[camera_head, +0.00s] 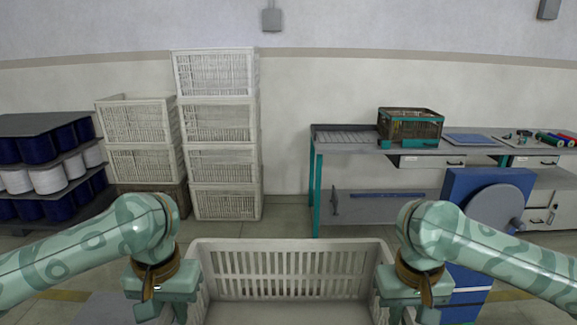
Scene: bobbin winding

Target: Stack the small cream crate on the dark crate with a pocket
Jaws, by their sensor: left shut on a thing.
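A cream slatted crate (290,245) is close in front of me at the bottom of the view, its lower part cut off by the frame. My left gripper (180,305) is at its left side wall, shut on it. My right gripper (393,303) is at its right side wall and appears closed on it too, though its fingertips are mostly hidden. A dark brown crate (183,198) stands on the floor at the back left, under two cream crates (140,122), partly hidden by my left arm. I cannot make out a pocket on it.
A tall stack of cream crates (222,160) stands beside it against the wall. Thread spools on a rack (45,120) are far left. A workbench (345,140) with a brown and teal basket (410,128) and a blue machine (485,190) are right. Some floor ahead is clear.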

